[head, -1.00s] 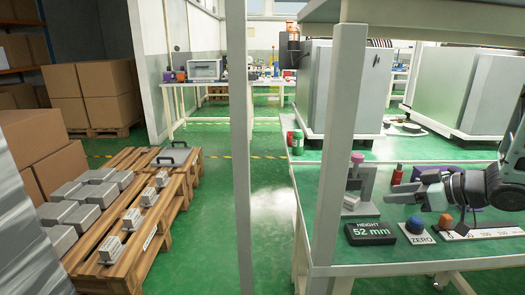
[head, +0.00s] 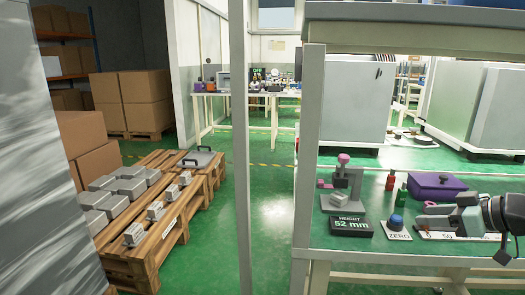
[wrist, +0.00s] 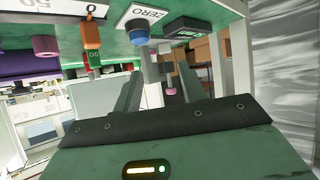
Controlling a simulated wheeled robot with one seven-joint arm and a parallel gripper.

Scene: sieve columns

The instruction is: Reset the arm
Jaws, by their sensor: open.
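My gripper (wrist: 158,88) is open and empty in the wrist view, its two dark fingers spread apart. In the head view my arm's end (head: 468,213) is at the right edge, over the right part of the green-topped bench (head: 345,258). Near it are a blue knob on the ZERO plate (head: 396,235) and a height gauge with a pink top (head: 343,178). The wrist picture is upside down; the blue knob (wrist: 138,37) and an orange piece (wrist: 91,33) show above the fingers.
A display (head: 350,226) reads HEIGHT 52 mm. A white post (head: 308,150) and an overhead shelf (head: 420,12) frame the bench. Wooden pallets (head: 160,240) with grey blocks lie left; green floor is clear between.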

